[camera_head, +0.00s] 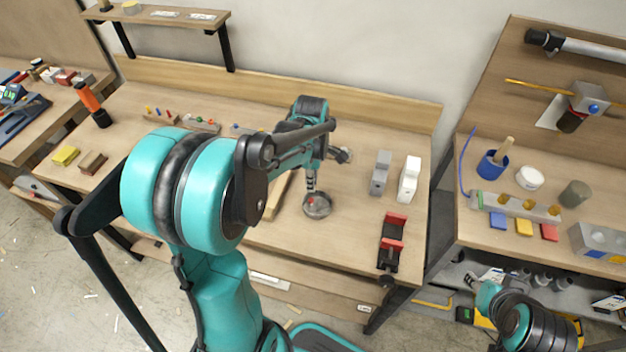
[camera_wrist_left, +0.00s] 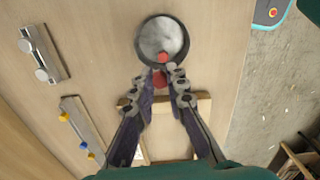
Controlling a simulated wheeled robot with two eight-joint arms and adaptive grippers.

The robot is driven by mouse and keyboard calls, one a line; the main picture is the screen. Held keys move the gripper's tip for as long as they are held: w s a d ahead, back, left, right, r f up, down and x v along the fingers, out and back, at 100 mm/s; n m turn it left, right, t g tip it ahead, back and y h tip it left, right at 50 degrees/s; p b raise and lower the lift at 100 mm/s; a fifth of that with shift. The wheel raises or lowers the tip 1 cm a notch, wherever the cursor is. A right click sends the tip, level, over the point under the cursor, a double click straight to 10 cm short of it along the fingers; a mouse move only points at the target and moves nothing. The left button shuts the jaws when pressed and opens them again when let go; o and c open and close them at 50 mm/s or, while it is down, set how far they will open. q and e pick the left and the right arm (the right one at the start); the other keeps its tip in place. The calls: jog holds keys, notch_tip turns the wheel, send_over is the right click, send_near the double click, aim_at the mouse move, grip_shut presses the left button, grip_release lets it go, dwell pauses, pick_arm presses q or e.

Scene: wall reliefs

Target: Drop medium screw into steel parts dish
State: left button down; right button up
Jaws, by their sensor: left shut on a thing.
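The steel parts dish (camera_head: 317,211) is a small round grey dish on the middle bench. In the left wrist view the dish (camera_wrist_left: 148,40) lies just beyond my fingertips.
A wooden piece (camera_head: 278,196) lies left of the dish. A grey block (camera_head: 381,173), a white block (camera_head: 409,179) and a red-and-black vise (camera_head: 392,243) stand to the right. A rack with coloured knobs (camera_wrist_left: 81,127) shows in the wrist view. Bench surface around the dish's right is clear.

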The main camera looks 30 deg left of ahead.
pick_arm(q)
notch_tip(320, 180, down, 2)
jog(key=shift+f+b, duration=0.1)
jog(key=shift+b, duration=0.4)
jog(key=c, duration=1.4)
grip_release()
jog(key=shift+c, duration=0.2)
notch_tip(320, 180, up, 12)
